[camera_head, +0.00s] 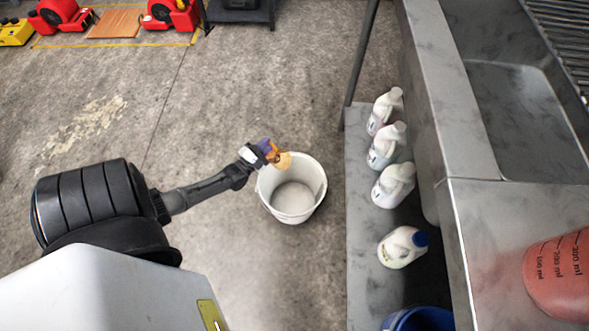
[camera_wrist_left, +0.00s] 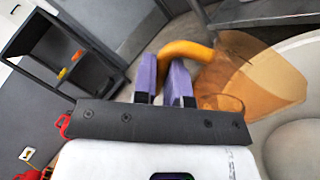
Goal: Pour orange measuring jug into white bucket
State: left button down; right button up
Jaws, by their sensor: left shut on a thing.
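The orange measuring jug (camera_head: 284,161) is at the upper left rim of the white bucket (camera_head: 293,200), partly over its opening. In the left wrist view the jug (camera_wrist_left: 252,78) is see-through orange with a solid curved handle, and looks tilted. My left gripper (camera_head: 267,151) is shut on the jug's handle; its purple fingers (camera_wrist_left: 163,72) show in the left wrist view. The bucket stands upright on the floor, and its pale inside (camera_wrist_left: 300,143) shows at the right of the wrist view. I cannot make out any liquid in the jug or bucket. My right gripper is not in view.
Several white bottles (camera_head: 389,148) stand on a low grey shelf (camera_head: 360,225) right of the bucket. A blue container (camera_head: 420,320) is below them. A red measuring jug (camera_head: 560,278) sits on the metal sink unit (camera_head: 490,215). The floor left of the bucket is clear.

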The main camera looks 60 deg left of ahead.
pick_arm(q)
jog(key=shift+d+r+m+p, duration=0.35)
jog(key=shift+r+m, duration=0.3)
jog(key=shift+m, duration=0.05)
jog(key=shift+d+f+m+h+b, duration=0.1)
jog(key=shift+f+m+h+b, duration=0.2)
jog(key=shift+b, duration=0.05)
jog(key=shift+w+d+f, duration=0.1)
jog(key=shift+d, duration=0.05)
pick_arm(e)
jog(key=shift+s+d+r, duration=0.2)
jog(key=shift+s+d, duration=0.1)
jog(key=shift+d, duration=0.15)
pick_arm(q)
jog(key=shift+d+f+m, duration=0.1)
jog(key=shift+f+m, duration=0.05)
jog(key=shift+m, duration=0.15)
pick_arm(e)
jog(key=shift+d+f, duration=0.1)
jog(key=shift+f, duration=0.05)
pick_arm(q)
jog(key=shift+f+b, duration=0.15)
jog(key=shift+b, duration=0.25)
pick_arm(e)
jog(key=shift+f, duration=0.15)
